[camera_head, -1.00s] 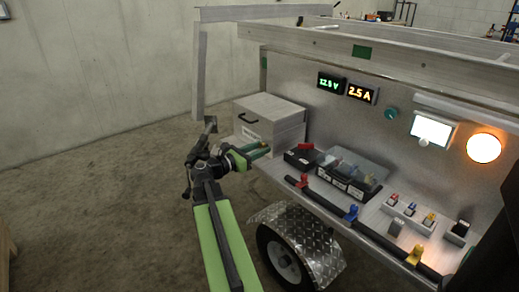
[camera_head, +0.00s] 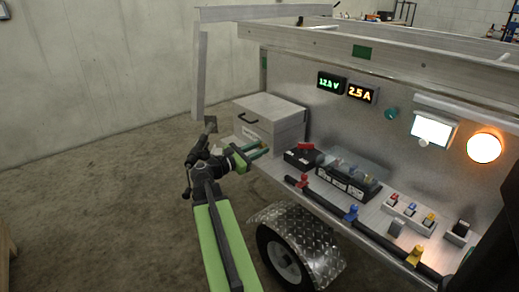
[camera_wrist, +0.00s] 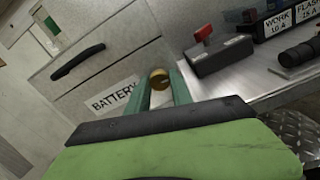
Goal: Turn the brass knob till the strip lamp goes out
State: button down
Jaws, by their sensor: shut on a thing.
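The brass knob (camera_wrist: 159,78) is small and round, on the front of the grey battery box, to the right of its BATTERY label. My gripper (camera_wrist: 161,88) is shut on the knob, with one green finger on each side of it. In the head view my gripper (camera_head: 260,150) is at the battery box's front, and the knob is too small to make out clearly. The strip lamp (camera_head: 432,131), a white panel under a hood on the trailer wall, is lit.
The battery box (camera_head: 274,111) has a black handle. Beside it on the shelf are a red-levered switch (camera_head: 304,157), a fuse block (camera_head: 348,182) and small coloured switches. A round orange lamp (camera_head: 484,147) glows. A wheel guard (camera_head: 300,228) lies below. The floor at left is clear.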

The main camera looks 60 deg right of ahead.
jog(key=c, duration=1.1)
grip_release()
jog(key=shift+c, duration=0.2)
jog(key=v, duration=1.7)
jog(key=shift+a, duration=0.2)
